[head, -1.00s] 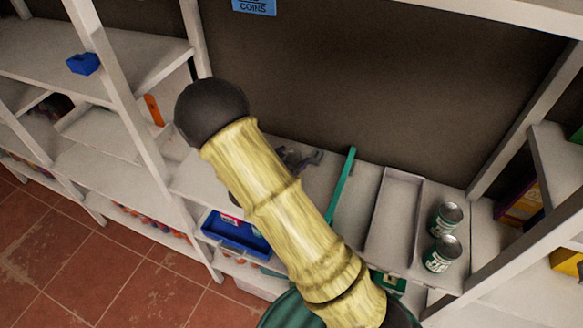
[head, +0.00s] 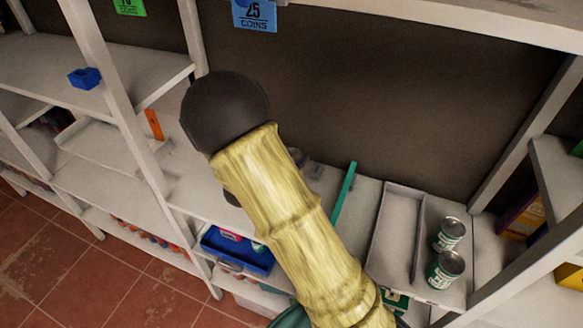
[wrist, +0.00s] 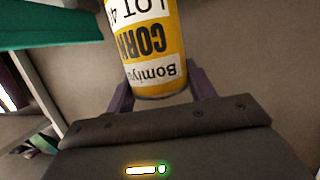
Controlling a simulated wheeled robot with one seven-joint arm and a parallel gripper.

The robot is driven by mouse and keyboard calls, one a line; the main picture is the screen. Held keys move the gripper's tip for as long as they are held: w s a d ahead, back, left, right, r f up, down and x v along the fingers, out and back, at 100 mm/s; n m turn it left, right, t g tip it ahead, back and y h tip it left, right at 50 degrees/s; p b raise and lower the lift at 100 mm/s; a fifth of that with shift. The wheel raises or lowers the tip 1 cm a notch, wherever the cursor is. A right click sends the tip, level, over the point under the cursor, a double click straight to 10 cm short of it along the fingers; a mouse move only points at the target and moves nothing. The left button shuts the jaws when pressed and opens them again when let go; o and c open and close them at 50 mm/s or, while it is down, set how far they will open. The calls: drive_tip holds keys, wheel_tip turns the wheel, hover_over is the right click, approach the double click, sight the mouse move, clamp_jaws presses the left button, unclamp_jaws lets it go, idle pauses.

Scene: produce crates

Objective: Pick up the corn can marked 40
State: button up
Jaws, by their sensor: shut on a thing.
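A yellow corn can (wrist: 145,62) with a white label band shows upside down at the top of the wrist view. Its label reads "CORN" and "LOT 4", and the rest of the number is cut off or turned away. My gripper (wrist: 160,90) is shut on the can, with one dark purple finger on each side of it. In the head view my arm covers the middle of the scene, and neither the held can nor the gripper can be made out clearly.
Two green cans (head: 450,235) (head: 445,269) stand beside a grey tray (head: 392,228) on the shelf at right. A teal divider (head: 344,193) and a blue bin (head: 236,252) flank my arm. White posts and shelves frame the bay.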

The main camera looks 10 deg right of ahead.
drive_tip(key=shift+r, duration=2)
